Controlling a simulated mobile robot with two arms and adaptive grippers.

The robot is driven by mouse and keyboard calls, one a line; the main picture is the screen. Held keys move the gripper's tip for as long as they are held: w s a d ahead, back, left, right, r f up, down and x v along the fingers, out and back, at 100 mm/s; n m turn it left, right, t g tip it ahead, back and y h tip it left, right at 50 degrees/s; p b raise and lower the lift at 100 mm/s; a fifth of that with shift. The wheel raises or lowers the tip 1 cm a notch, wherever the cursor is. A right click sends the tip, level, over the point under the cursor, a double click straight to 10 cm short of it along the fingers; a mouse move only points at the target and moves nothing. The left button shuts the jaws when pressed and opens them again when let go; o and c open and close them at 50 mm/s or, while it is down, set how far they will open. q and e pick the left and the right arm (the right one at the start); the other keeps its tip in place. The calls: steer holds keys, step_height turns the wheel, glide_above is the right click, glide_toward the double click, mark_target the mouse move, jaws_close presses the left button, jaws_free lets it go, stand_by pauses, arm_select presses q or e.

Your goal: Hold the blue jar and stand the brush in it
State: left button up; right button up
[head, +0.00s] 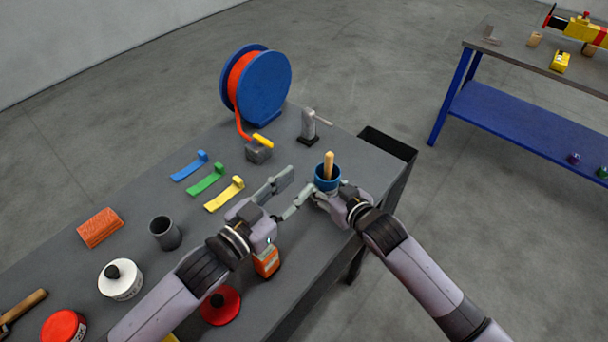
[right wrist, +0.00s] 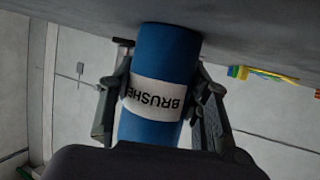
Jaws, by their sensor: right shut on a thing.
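The blue jar (head: 327,185) is near the right edge of the grey workbench, and its rim faces up. The brush (head: 329,163) is in it, with its wooden handle sticking up nearly upright; its lower end is hidden inside. My right gripper (head: 325,194) is shut on the jar. In the right wrist view the jar (right wrist: 165,55) sits between both fingers, with a white label reading "BRUSHE" in part. My left gripper (head: 298,185) is open and empty, just left of the jar, apart from the brush.
A grey clamp-like tool (head: 309,128) stands behind the jar. A blue reel (head: 262,85) with orange hose is at the back. Blue, green and yellow (head: 224,195) strips lie left. A black bin (head: 388,142) adjoins the bench.

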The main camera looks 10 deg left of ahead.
stand_by(0.4)
steer(key=o, duration=1.2)
